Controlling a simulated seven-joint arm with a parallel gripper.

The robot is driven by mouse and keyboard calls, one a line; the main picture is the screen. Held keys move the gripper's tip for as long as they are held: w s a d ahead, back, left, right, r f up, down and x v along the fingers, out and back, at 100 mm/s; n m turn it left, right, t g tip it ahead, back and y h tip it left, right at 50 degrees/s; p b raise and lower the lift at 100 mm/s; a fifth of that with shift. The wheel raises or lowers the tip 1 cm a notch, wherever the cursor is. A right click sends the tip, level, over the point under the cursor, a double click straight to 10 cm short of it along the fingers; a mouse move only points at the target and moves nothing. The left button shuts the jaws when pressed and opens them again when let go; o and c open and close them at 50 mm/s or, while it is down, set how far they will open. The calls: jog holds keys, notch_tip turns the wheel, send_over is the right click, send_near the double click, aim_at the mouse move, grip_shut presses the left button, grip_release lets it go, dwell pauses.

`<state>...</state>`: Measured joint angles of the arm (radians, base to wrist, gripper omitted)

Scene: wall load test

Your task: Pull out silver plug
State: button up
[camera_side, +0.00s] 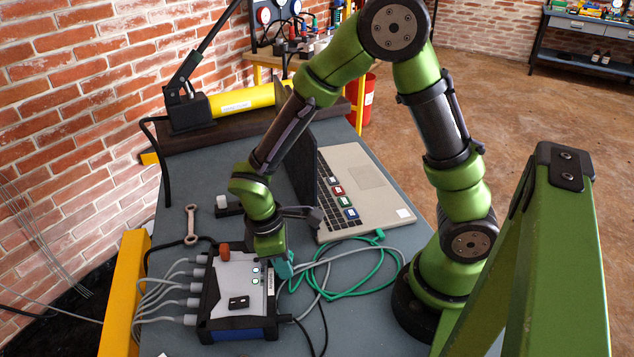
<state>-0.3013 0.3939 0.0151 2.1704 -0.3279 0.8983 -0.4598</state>
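A white-topped box with black corners (226,278) sits on the grey table. Several grey plugs with grey cables enter its left side, one of them this grey plug (191,302). I cannot tell which plug, if any of these, is the silver one. My gripper (285,266) reaches down at the box's right edge, with a teal fingertip showing low beside it. My wrist and the viewing angle hide what is between the fingers, so I cannot tell whether they hold anything. Grey and green cables lie just right of the fingertip.
An open laptop (362,190) stands behind and right of the box. A green cable (368,285) lies coiled on the table. A wrench (191,225) lies at the left. A yellow cylinder with a black hand pump (240,102) is at the back.

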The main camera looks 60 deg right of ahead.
grip_shut()
jog(key=shift+s+d, duration=0.3)
jog(key=shift+s, duration=0.1)
dwell(0.4)
jog(key=shift+s+d, duration=0.55)
jog(key=shift+s, duration=0.15)
jog(key=shift+s, duration=0.15)
jog(key=shift+r, duration=0.15)
jog(key=shift+r, duration=2.1)
